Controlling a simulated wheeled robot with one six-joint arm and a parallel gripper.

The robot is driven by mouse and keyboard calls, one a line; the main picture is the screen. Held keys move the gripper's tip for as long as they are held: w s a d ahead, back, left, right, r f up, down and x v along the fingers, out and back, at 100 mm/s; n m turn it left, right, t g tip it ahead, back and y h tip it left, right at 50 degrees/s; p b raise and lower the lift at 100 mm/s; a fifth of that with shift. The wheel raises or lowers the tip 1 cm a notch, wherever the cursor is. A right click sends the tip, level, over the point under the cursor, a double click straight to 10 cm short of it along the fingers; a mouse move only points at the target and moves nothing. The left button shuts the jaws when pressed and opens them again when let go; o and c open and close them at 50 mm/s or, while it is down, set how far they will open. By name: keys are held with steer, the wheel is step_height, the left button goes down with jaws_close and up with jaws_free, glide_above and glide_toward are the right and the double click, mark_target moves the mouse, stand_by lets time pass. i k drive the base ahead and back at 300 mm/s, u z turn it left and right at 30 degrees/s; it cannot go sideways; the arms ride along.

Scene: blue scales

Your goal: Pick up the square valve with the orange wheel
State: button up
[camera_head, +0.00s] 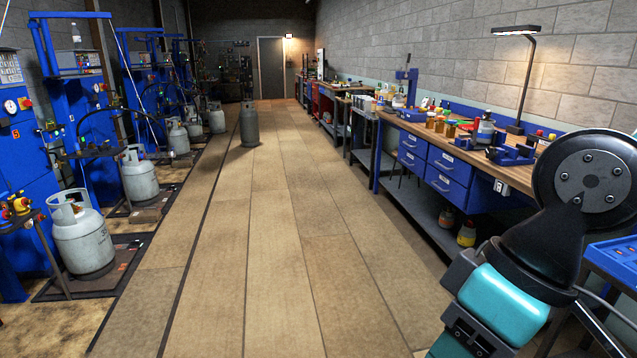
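I cannot make out a square valve with an orange wheel for certain. Small orange, red and yellow items (449,128) stand on the long workbench (516,172) at the right, too small to identify. Red and yellow fittings (17,206) sit on a small stand at the left edge; their shape is unclear. My arm fills the lower right, with a black round joint and a teal section. My gripper is not in view. My arm hides part of the bench's near end.
Grey gas cylinders (83,238) stand at blue filling stations (40,150) along the left. One cylinder (249,124) stands alone on the floor farther back. A lamp (528,75) rises from the bench, near a blue vise (510,152). The wooden floor (270,240) between is clear.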

mark_target(439, 125)
steer(key=u, duration=0.15)
steer(key=i, duration=4.05)
steer(key=z, duration=0.9)
steer(key=i, duration=2)
steer(key=z, duration=0.8)
steer(key=i, duration=0.6)
steer(key=z, duration=0.1)
